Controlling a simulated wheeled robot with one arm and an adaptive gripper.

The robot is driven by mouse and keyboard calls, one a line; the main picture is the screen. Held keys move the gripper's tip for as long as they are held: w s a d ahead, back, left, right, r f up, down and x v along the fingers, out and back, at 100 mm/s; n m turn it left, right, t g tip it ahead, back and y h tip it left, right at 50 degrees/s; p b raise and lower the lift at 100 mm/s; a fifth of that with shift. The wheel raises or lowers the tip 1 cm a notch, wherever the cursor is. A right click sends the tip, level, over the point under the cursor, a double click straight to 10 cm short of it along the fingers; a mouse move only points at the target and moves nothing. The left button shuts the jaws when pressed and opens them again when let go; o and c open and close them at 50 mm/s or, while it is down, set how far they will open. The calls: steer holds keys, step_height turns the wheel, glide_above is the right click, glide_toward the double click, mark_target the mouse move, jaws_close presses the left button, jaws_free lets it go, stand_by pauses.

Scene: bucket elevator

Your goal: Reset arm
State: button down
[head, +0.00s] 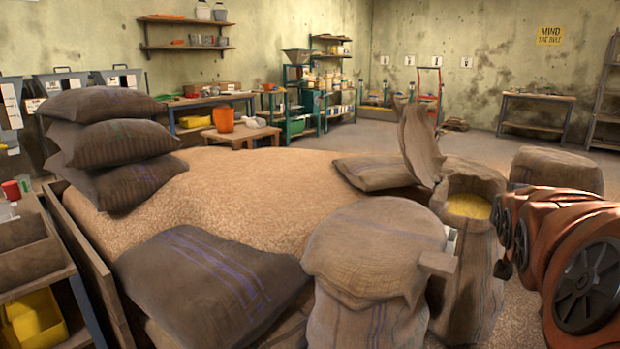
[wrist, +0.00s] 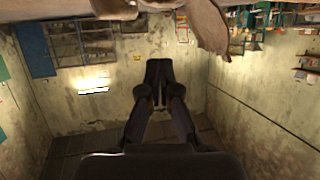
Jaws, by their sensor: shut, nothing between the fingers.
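My gripper (wrist: 158,70) shows in the wrist view with its two dark fingers closed together and nothing between them. My orange arm folds in at the right edge of the head view, and the fingers cannot be made out there. In the wrist view, brown sack-like cloth (wrist: 180,18) crosses the top edge, with a flap hanging beyond it. The gripper is apart from it in the picture. In the head view an open sack of yellow grain (head: 468,206) stands just left of my arm.
A closed sack (head: 375,255) stands front centre, beside a large grain heap (head: 255,190). Stacked sacks (head: 110,145) lie at left, and another sack (head: 215,285) lies in front. An orange bucket (head: 223,119) stands on a small table (head: 240,138). Open floor (head: 480,145) lies at the back right.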

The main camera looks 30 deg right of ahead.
steer(key=w+a+r+n+g+y+p, duration=0.1)
steer(key=w+a+n+y+p, duration=0.3)
steer(key=a+p, duration=0.65)
steer(key=w+a+n+g+y+p, duration=0.15)
steer(key=w+a+y+p, duration=0.45)
steer(key=a, duration=0.8)
steer(key=s+a+r+n+g+y+p, duration=0.1)
steer(key=s+a+r+n+g+p, duration=0.2)
steer(key=s+a+p, duration=0.4)
steer(key=s+a+r+n+g+y+p, duration=0.1)
steer(key=s+a+r+n+g+p, duration=0.2)
steer(key=a, duration=1)
steer(key=s+r+p, duration=0.2)
steer(key=s+p, duration=0.2)
steer(key=p, duration=0.2)
steer(key=shift+s+n+p, duration=0.25)
steer(key=shift+n+p, duration=0.05)
steer(key=shift+n, duration=0.05)
steer(key=shift+d, duration=0.15)
